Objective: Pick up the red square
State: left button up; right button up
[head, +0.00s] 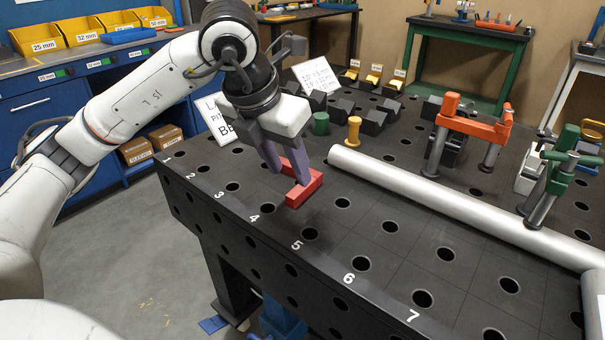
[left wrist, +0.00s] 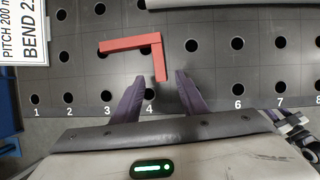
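The red square (head: 305,187) is an L-shaped red piece on the black perforated table, near its front edge by the number 5. In the left wrist view the red square (left wrist: 135,44) has one leg pointing left and one pointing down toward my fingers. My left gripper (head: 288,176) is over it, with purple fingers spread apart. In the left wrist view the fingers of my left gripper (left wrist: 161,78) stand on either side of the lower leg's end, with gaps showing. Whether they touch the table cannot be told.
A long silver pipe (head: 450,200) lies across the table behind the square. A green cylinder (head: 321,124) and a yellow peg (head: 353,130) stand farther back. Orange (head: 470,127) and green clamps are at the right. The front strip of table with numbered holes is clear.

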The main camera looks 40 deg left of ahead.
aim_at(299, 189)
pick_arm(q)
jog(key=shift+x, duration=0.85)
jog(key=x, duration=0.5)
jog(key=shift+w+f, duration=0.1)
jog(key=shift+w, duration=0.1)
grip_shut()
